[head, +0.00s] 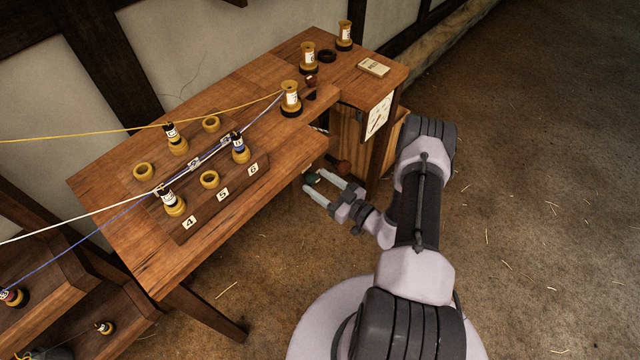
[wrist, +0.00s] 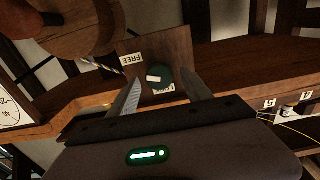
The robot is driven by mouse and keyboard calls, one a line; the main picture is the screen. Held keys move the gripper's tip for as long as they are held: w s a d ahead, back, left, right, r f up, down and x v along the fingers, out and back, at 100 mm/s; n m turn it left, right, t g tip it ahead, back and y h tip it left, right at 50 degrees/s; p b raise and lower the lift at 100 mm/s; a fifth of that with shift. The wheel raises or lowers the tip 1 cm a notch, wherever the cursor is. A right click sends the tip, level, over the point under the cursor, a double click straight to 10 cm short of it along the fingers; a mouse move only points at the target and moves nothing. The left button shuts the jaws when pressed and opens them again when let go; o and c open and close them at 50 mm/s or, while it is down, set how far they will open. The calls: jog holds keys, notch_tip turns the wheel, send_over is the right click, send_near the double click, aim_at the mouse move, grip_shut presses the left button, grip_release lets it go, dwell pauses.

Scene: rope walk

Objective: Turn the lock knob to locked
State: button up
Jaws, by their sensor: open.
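The lock knob (wrist: 164,77) is a dark green disc with a white bar on its left half in the wrist view. It sits on a brown wooden plate (wrist: 169,45). A FREE label (wrist: 131,60) lies up and left of it, and a LOCKED label (wrist: 163,88), partly hidden, lies just below it. The bar points left, between the two labels. My gripper (wrist: 161,78) is open, with one finger on each side of the knob; I cannot tell whether either touches. In the head view the green knob (head: 312,179) shows just beyond the fingertips, under the bench edge.
The wooden bench (head: 120,215) has a board (head: 215,217) with several yellow bobbins and cords stretched across it. A round wooden part (wrist: 75,30) is close at upper left in the wrist view. The floor (head: 540,200) right of my arm is clear.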

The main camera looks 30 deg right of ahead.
grip_shut()
jog(key=shift+n, duration=0.3)
jog(key=n, duration=0.4)
jog(key=shift+a+n+b, duration=0.1)
jog(key=shift+n+b, duration=0.3)
jog(key=n, duration=0.5)
jog(key=shift+s+f+b, duration=0.1)
jog(key=shift+b, duration=0.2)
jog(key=n, duration=0.5)
jog(key=shift+a+f+n, duration=0.1)
jog(key=shift+n, duration=0.3)
jog(key=n, duration=0.5)
jog(key=shift+f+n+b, duration=0.1)
jog(key=shift+n+b, duration=0.2)
jog(key=shift+b, duration=0.1)
